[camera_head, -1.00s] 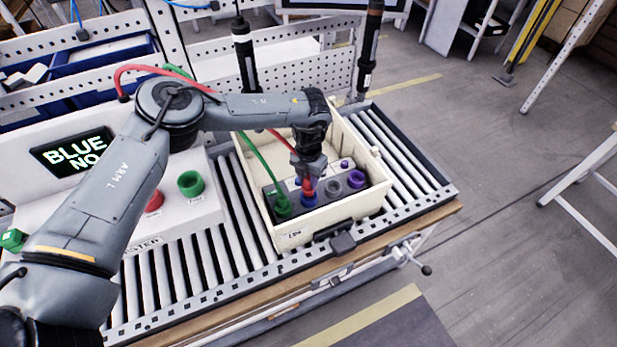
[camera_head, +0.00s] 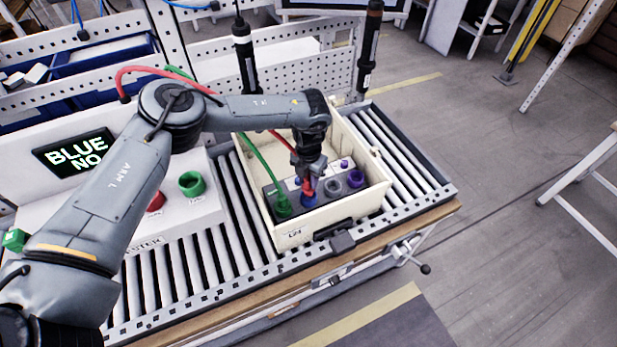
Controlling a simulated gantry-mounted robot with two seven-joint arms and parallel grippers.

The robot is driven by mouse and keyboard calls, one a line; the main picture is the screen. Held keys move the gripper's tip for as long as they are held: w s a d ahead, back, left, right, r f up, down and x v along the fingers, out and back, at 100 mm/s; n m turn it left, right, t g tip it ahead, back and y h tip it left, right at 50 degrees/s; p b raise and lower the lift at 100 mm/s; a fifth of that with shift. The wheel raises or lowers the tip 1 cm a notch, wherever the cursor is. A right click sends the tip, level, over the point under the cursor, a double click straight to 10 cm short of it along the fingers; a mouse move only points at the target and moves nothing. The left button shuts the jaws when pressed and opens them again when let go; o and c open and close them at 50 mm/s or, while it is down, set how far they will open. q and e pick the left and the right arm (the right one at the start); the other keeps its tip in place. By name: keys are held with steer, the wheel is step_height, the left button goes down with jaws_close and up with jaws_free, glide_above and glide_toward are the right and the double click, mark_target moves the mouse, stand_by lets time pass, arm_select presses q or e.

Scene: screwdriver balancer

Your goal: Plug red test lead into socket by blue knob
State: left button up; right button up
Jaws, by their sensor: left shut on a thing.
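My left gripper (camera_head: 307,178) is shut on the red test lead (camera_head: 307,187) inside the cream bin. The red plug's lower end is at the blue ring (camera_head: 309,202) on the grey block (camera_head: 325,196); I cannot tell how deep it sits. A small blue knob (camera_head: 297,181) shows just behind that ring. The red cable (camera_head: 282,138) runs back behind my left arm toward the white tester box. A green lead (camera_head: 281,203) stands in the block's leftmost position. A grey ring (camera_head: 333,187) and a purple ring (camera_head: 356,178) are empty to the right. My right gripper is not in view.
The cream bin (camera_head: 290,238) stands on a roller conveyor (camera_head: 190,262). The tester box's screen (camera_head: 74,153) reads "BLUE NO". It carries a green socket (camera_head: 191,184) and a red one (camera_head: 156,201). Two black screwdrivers (camera_head: 245,58) hang behind the bin.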

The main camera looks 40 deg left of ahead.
arm_select(q)
steer(key=shift+f+b, duration=0.7)
steer(key=shift+f, duration=1.25)
steer(key=o, duration=1.1)
steer(key=shift+o, duration=0.2)
step_height(320, 180, up, 11)
steer(key=shift+f+p, duration=0.1)
steer(key=shift+p, duration=0.2)
